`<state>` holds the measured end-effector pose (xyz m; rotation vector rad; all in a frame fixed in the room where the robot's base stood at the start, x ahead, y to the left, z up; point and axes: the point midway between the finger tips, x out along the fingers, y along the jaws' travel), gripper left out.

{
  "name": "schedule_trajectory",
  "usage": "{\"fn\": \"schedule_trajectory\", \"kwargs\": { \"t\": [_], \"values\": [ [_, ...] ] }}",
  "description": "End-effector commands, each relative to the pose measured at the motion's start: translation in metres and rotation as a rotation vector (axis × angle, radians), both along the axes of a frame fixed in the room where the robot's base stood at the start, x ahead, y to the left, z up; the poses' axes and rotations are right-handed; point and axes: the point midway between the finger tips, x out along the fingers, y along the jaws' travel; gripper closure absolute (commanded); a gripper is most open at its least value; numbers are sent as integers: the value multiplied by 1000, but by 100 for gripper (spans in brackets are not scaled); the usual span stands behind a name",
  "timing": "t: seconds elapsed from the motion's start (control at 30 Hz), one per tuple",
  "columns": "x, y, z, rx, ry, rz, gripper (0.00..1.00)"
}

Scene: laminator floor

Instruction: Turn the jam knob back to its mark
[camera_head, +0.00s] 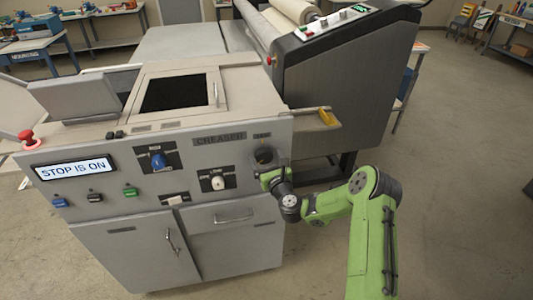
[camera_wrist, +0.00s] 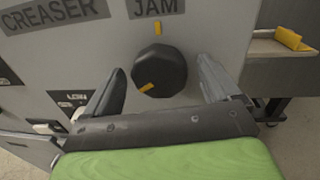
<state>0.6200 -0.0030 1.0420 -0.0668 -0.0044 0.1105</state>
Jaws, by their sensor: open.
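The jam knob (camera_wrist: 160,72) is a dark, many-sided knob on the creaser's grey front panel, under the JAM label (camera_wrist: 155,7). A yellow mark (camera_wrist: 157,28) is on the panel just above the knob. The knob's own yellow line (camera_wrist: 146,87) points to the lower left, away from that mark. My gripper (camera_wrist: 160,83) is open, with one finger on each side of the knob and visible gaps to it. In the head view the jam knob (camera_head: 265,155) is at the panel's right end, and my gripper (camera_head: 266,170) is in front of it, partly hiding it.
The creaser's display (camera_head: 74,169) reads STOP IS ON, with a red stop button (camera_head: 27,136) at the left corner. A blue knob (camera_head: 157,160) and a white knob (camera_head: 217,183) sit left of the jam knob. A side shelf (camera_head: 310,125) with a yellow piece juts out at right.

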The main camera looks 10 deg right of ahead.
Motion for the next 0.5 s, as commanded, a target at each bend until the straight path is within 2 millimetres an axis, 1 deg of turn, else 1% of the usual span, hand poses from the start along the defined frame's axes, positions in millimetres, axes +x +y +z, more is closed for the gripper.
{"fn": "schedule_trajectory", "kwargs": {
  "t": [0.2, 0.27, 0.5],
  "values": [
    [1, 0, -2, -1, 1, 0, 10],
    [1, 0, -2, -1, 1, 0, 18],
    [0, 0, -2, -1, 0, 0, 55]
  ]
}}
